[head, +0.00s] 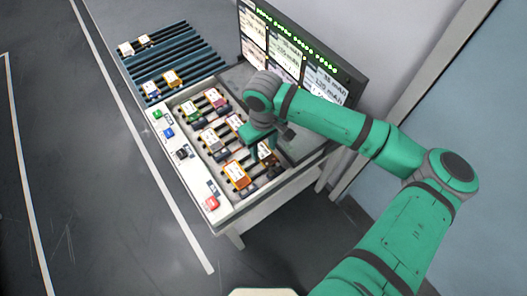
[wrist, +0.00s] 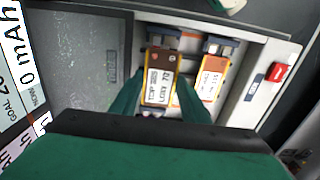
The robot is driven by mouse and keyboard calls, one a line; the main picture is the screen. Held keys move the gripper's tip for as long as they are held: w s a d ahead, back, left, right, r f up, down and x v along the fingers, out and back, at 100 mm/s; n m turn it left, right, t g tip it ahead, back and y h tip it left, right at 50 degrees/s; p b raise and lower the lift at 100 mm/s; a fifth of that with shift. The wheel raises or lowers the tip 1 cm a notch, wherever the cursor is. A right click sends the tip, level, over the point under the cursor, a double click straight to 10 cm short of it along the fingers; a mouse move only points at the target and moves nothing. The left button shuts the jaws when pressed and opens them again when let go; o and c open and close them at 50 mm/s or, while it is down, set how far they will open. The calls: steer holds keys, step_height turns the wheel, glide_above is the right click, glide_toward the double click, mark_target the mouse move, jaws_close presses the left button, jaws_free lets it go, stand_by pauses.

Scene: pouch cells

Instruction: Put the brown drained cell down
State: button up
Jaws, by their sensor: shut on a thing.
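In the wrist view, my gripper (wrist: 160,98) has its two green fingers on either side of a brown cell (wrist: 161,62) with a white printed label. The gripper is shut on this cell. The cell lies in line with a dark clamp at one bay of the bench; I cannot tell whether it touches the bay. In the head view, my gripper (head: 262,152) is over the near right part of the cell bays, and hides most of the brown cell. An orange cell (head: 237,175) lies in the neighbouring bay, also in the wrist view (wrist: 211,80).
The white bench (head: 195,185) carries several other cells in bays, with green, blue, black and red (head: 211,203) blocks along its front edge. A blue slatted rack (head: 185,50) holds several cells at the back left. A screen (head: 300,60) stands behind the bench.

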mark_target(263, 151)
steer(key=shift+w+f, duration=0.15)
steer(key=shift+f, duration=0.8)
steer(key=shift+w+f, duration=0.15)
steer(key=shift+f, duration=0.75)
steer(key=shift+f, duration=0.15)
steer(key=o, duration=0.7)
step_height(263, 151, up, 12)
steer(key=shift+r, duration=0.15)
steer(key=shift+s, duration=0.1)
